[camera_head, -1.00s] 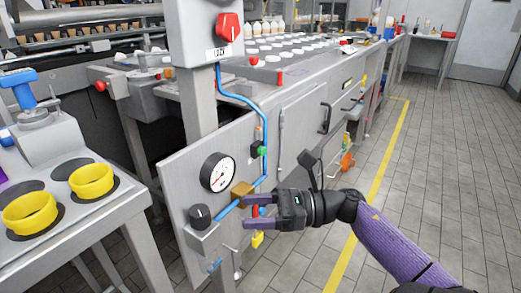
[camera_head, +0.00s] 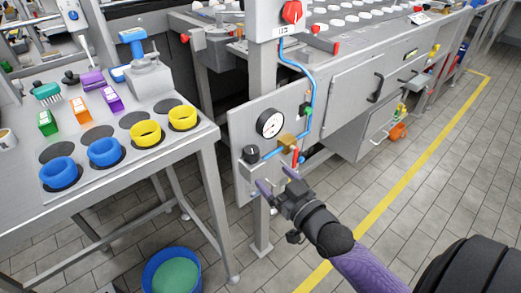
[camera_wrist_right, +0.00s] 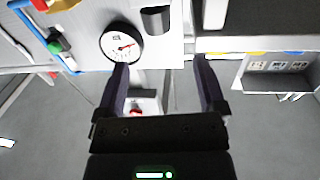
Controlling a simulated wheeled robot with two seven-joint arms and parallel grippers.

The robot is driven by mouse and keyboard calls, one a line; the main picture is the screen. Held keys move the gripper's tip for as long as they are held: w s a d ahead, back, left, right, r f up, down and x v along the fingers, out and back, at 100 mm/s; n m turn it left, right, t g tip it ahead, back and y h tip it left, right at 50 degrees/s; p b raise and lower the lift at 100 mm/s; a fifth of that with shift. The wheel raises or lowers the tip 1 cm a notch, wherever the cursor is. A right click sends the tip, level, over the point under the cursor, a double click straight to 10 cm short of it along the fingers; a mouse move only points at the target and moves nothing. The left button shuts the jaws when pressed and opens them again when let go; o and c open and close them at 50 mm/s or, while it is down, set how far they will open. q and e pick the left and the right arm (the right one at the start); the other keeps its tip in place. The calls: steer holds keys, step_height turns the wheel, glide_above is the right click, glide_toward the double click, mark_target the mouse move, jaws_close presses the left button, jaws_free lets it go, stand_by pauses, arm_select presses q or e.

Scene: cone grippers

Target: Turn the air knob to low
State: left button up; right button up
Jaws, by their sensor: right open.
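The black air knob (camera_head: 251,153) sits on a small grey block at the lower left of the upright grey panel (camera_head: 238,124). In the right wrist view the dark knob (camera_wrist_right: 155,20) is at the top, beyond the gap between the fingers. The marking it points to is too small to read. My right gripper (camera_head: 275,179) is open and empty, below and right of the knob, apart from it. Its two fingers also show in the right wrist view (camera_wrist_right: 159,72). My left gripper is in neither view.
A round pressure gauge (camera_head: 270,124), a brass fitting (camera_head: 287,142) and a blue air hose (camera_head: 309,85) are close to the knob. A grey table (camera_head: 190,146) with coloured rings stands left. A blue bin (camera_head: 171,272) is on the floor.

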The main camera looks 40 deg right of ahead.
mark_target(256, 158)
steer(key=w+b, duration=0.1)
steer(key=w, duration=0.2)
steer(key=w+b, duration=0.1)
steer(key=w, duration=0.2)
steer(key=w+b, duration=0.1)
steer(key=w, duration=0.2)
steer(key=shift+d+f+b, duration=0.3)
steer(key=shift+d+f, duration=0.05)
steer(key=shift+w+r, duration=0.2)
steer(key=shift+c, duration=0.2)
jaws_close()
